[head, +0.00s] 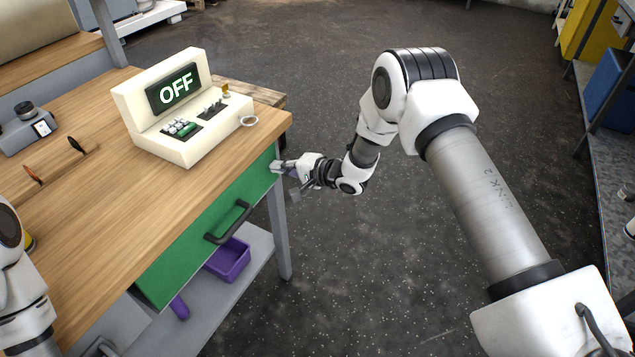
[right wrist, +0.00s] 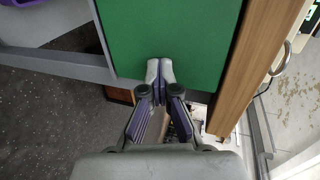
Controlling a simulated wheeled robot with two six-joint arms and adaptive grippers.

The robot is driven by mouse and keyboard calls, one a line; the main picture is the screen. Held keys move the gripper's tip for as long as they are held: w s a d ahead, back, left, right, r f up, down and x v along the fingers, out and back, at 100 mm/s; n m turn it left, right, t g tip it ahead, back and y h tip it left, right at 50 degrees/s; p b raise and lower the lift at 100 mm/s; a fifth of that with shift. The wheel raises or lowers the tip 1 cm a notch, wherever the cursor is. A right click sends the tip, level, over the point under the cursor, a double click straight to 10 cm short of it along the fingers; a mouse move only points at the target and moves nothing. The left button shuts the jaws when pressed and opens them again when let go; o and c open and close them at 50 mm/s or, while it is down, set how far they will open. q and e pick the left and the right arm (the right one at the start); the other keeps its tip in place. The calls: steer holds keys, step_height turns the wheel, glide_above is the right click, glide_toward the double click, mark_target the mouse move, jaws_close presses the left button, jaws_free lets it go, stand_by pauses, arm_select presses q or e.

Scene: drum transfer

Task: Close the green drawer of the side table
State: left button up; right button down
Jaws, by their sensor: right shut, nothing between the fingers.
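The side table has a wooden top (head: 110,215) and a green drawer (head: 185,255) below it, with a dark bar handle (head: 230,222). The drawer front lies close under the tabletop edge; I cannot tell whether a gap remains behind it. My right gripper (head: 281,167) is shut and empty at the right end of the drawer front, near the table corner. In the right wrist view its closed fingertips (right wrist: 160,72) overlap the end of the green front (right wrist: 175,35); contact is unclear. My left arm shows at the left edge, but its gripper is not visible.
A cream control box (head: 185,120) reading OFF stands on the tabletop. A purple bin (head: 230,260) sits on the lower shelf, beside a grey table leg (head: 279,235). The dark floor right of the table is open. Shelving with a blue bin (head: 606,90) stands far right.

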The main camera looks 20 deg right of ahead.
steer(key=shift+r, duration=0.1)
stand_by(0.3)
steer(key=v, duration=1.2)
